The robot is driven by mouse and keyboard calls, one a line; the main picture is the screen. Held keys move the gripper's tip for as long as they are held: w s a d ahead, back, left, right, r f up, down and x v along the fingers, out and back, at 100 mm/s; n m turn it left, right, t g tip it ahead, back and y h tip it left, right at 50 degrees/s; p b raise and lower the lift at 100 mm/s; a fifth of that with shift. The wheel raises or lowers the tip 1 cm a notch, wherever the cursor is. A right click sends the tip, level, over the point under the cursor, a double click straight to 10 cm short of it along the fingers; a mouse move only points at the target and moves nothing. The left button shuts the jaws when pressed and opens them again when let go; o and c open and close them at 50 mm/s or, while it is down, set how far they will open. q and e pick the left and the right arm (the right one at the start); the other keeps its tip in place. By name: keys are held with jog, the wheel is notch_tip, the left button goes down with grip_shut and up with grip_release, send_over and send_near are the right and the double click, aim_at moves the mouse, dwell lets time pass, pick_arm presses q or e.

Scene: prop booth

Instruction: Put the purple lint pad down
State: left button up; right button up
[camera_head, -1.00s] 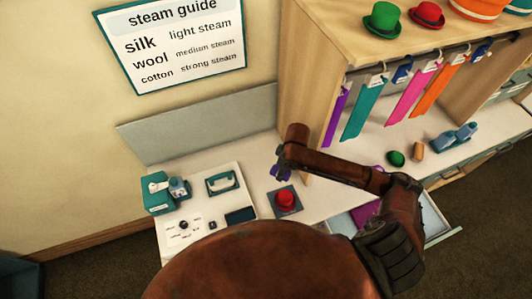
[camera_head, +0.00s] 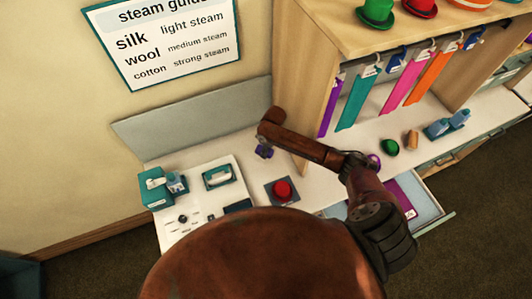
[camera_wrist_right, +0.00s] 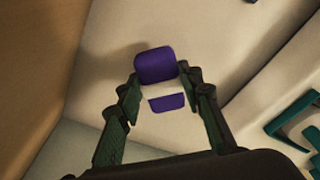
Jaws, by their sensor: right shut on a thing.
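The purple lint pad (camera_wrist_right: 157,66) is between the fingertips of my right gripper (camera_wrist_right: 162,84) in the right wrist view. The gripper is shut on it, and a second purple face (camera_wrist_right: 167,102) shows between the fingers. A soft shadow lies beside the pad on the pale surface; I cannot tell whether they touch. In the head view the pad (camera_head: 264,152) is a small purple spot below the end of my right arm, over the white counter (camera_head: 240,159) near the wooden shelf's side. My left gripper is not in view.
An open drawer (camera_head: 432,209) juts out at right. A grey backboard (camera_head: 200,118) rises behind.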

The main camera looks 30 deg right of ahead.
jog(key=shift+w+f, duration=0.2)
notch_tip(320, 180, down, 3)
jog(key=shift+w+f, duration=0.1)
jog(key=shift+f, duration=0.05)
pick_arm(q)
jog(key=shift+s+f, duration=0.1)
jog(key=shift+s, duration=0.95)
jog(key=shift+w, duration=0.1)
pick_arm(e)
jog(key=shift+f, duration=0.1)
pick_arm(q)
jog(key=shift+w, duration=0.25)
pick_arm(e)
jog(key=o, duration=1)
